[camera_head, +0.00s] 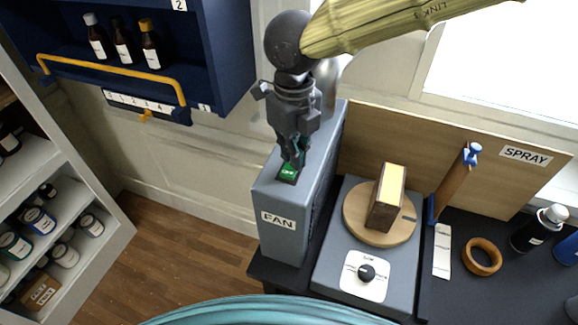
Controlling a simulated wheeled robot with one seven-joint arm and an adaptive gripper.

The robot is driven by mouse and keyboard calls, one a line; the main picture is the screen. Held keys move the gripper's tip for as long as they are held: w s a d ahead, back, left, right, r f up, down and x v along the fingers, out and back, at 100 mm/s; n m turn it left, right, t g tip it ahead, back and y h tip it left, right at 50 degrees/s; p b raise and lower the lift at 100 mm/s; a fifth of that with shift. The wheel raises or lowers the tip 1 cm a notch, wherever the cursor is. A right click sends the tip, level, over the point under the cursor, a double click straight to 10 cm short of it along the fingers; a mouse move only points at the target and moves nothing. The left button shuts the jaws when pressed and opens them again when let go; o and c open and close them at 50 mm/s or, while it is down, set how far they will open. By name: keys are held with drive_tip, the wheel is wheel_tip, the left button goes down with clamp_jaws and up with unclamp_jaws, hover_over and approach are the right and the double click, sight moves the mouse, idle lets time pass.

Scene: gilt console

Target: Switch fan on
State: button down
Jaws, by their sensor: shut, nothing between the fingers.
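The fan unit is a tall grey box (284,220) with a white "FAN" label (278,220) on its front. A small green switch (289,173) sits on its top face near the front. My gripper (295,163) points down over the switch. Its fingers are shut and empty, with the tips at or just above the switch. I cannot tell whether they touch it, and they hide part of it.
Right of the fan, a grey unit with a black knob (367,272) carries a round wooden turntable (352,226) with a block (387,197). A wooden ring (482,257) and a spray can (540,228) stand further right. A blue cabinet (225,50) hangs at upper left.

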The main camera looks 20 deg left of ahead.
drive_tip(key=shift+r+p, duration=3.5)
drive_tip(key=shift+p, duration=0.4)
drive_tip(key=shift+f, duration=0.1)
